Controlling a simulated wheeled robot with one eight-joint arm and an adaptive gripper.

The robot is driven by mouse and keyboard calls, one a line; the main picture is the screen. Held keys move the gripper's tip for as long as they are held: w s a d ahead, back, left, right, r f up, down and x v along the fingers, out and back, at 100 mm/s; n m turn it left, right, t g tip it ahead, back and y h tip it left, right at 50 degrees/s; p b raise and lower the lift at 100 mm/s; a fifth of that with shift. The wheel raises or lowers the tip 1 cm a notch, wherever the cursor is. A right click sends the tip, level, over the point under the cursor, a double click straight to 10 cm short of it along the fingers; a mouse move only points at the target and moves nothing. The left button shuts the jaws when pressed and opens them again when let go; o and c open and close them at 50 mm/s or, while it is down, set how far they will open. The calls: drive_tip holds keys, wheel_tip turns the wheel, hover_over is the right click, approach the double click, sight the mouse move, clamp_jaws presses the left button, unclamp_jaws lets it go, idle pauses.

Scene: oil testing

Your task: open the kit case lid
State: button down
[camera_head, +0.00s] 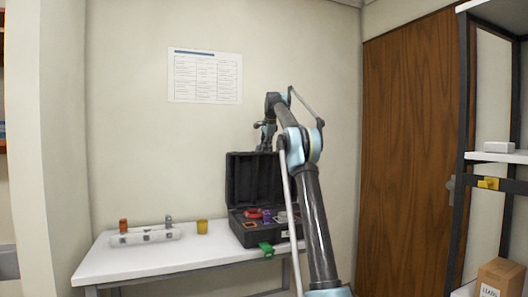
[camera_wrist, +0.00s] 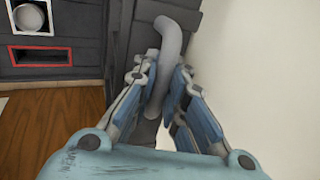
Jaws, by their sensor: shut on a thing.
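The black kit case (camera_head: 246,238) stands on the right part of the white table. Its lid (camera_head: 253,178) is raised, standing about upright at the back. My gripper (camera_head: 265,142) is at the lid's top edge. In the wrist view my gripper (camera_wrist: 157,85) has its fingers on both sides of a grey curved bar (camera_wrist: 168,40), which looks like a lid handle, and is shut on it. The lower end of the bar is partly hidden between the fingers. Dark case panels (camera_wrist: 80,25) show beyond it.
Several small coloured items lie inside the case, and a green piece (camera_head: 266,249) is at its front. A white rack (camera_head: 146,236) and a yellow cup (camera_head: 202,227) stand left on the table (camera_head: 130,262). A shelf unit (camera_head: 500,157) stands at right. My arm hides part of the case's right side.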

drive_tip(key=shift+d+r, duration=0.1)
drive_tip(key=shift+d, duration=0.15)
drive_tip(key=c, duration=1.9)
unclamp_jaws()
drive_tip(key=shift+d, duration=0.1)
drive_tip(key=shift+a, duration=0.2)
drive_tip(key=v, duration=0.7)
drive_tip(key=shift+r, duration=0.2)
drive_tip(key=shift+s+d, duration=0.1)
